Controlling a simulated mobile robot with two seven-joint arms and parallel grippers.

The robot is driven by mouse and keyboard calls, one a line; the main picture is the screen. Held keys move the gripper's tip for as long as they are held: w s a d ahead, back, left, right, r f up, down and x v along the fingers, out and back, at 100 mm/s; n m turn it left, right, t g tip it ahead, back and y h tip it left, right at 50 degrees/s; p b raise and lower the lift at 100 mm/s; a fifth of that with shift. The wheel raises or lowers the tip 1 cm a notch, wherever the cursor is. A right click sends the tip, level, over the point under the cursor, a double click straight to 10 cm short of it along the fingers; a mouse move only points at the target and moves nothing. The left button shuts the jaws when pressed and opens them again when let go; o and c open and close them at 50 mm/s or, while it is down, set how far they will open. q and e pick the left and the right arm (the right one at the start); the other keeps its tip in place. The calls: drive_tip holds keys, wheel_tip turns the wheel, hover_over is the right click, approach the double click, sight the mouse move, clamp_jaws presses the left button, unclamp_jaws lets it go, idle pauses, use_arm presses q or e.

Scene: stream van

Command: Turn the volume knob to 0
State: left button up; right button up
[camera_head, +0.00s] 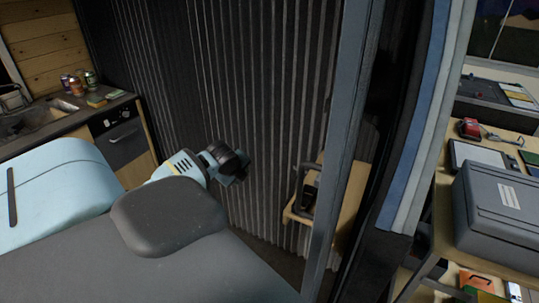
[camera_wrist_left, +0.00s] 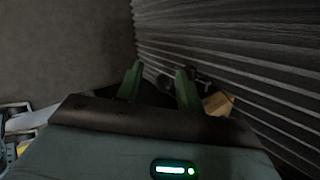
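I cannot make out a volume knob in either view. A dark device (camera_head: 305,200), too dark to identify, stands on a small wooden shelf (camera_head: 338,222) beside the corrugated wall in the head view. My left gripper (camera_head: 232,177) is left of it, apart from it, in front of the wall. In the left wrist view the two green fingers of my left gripper (camera_wrist_left: 160,88) are spread with nothing held between them. A small dark shape and a bit of wood (camera_wrist_left: 217,103) show beyond the fingers. My right gripper is not in view.
A counter with a sink (camera_head: 45,118), several cans (camera_head: 78,82) and a panel with small knobs (camera_head: 115,125) is at the left. A grey case (camera_head: 500,205) sits on a wooden table at the right.

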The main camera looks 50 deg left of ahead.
use_arm(q)
drive_tip(key=w+r+n+t+y, duration=0.25)
drive_tip(key=w+n+t, duration=0.2)
drive_tip(key=n, duration=0.25)
drive_tip(key=d+f+n+t+h, duration=0.2)
drive_tip(key=d, duration=0.3)
drive_tip(key=s+d+f+n+h, duration=0.1)
drive_tip(key=s+d+f+h, duration=0.1)
drive_tip(key=s+d+f, duration=0.4)
drive_tip(key=s+d+f+n+g+h, duration=0.1)
drive_tip(key=s+d+f+h, duration=0.1)
drive_tip(key=s+d+f, duration=0.4)
drive_tip(key=d+f, duration=0.1)
drive_tip(key=d, duration=0.4)
drive_tip(key=shift+s+d+f+n, duration=0.3)
drive_tip(key=shift+d+n, duration=0.05)
drive_tip(key=shift+n, duration=0.05)
